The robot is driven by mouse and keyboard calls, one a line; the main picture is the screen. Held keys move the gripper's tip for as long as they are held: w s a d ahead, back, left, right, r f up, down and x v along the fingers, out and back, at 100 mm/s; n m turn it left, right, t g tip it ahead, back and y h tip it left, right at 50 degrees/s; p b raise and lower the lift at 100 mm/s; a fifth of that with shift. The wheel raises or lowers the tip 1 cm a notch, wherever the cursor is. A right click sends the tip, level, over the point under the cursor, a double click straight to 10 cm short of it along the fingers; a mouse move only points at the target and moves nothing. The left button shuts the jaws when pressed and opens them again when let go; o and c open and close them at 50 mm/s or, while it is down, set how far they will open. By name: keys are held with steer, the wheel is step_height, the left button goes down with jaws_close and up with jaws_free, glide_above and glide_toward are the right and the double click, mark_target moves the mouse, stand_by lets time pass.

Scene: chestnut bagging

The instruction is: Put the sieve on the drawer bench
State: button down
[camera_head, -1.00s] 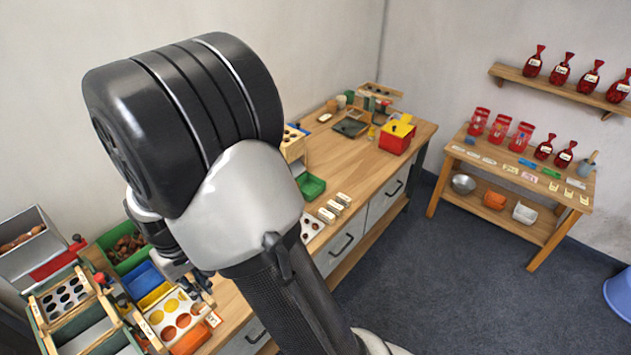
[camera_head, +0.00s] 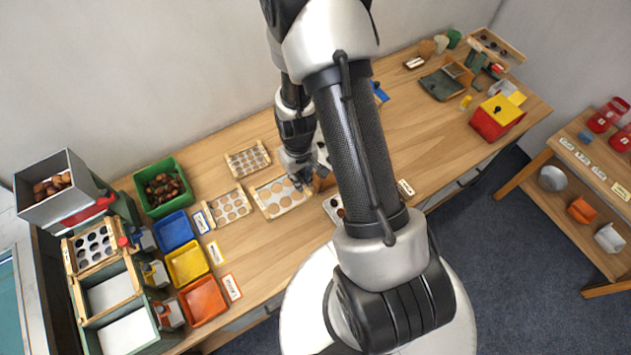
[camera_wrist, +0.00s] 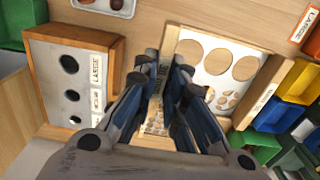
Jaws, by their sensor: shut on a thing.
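The sieve, a pale plate with large round holes in a wooden frame (camera_head: 279,209), is at the drawer bench (camera_head: 240,265), over bare wood. My gripper (camera_head: 303,182) is shut on one wooden end bar of it. The wrist view shows my fingers (camera_wrist: 170,62) closed around that bar, with the sieve plate (camera_wrist: 218,82) to their right. The sieve looks level and close to the bench top; I cannot tell whether it touches.
Two other sieves (camera_head: 247,160) and (camera_head: 245,208) lie beside it. Blue (camera_head: 172,231), yellow (camera_head: 187,264) and orange (camera_head: 203,300) bins stand to the left. A wooden box with dark holes (camera_wrist: 75,80) is close on my gripper's other side. A green chestnut bin (camera_head: 163,187) stands farther left.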

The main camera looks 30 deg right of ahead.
steer(key=b, duration=0.3)
glide_above(303, 209)
step_height(303, 209, down, 12)
steer(key=shift+f+b, duration=1.3)
steer(key=shift+f, duration=1.1)
steer(key=shift+r, duration=0.15)
steer(key=c, duration=2.1)
jaws_free()
steer(key=shift+f, duration=0.2)
steer(key=o, duration=0.4)
steer(key=shift+o, duration=0.2)
steer(key=shift+r, duration=0.1)
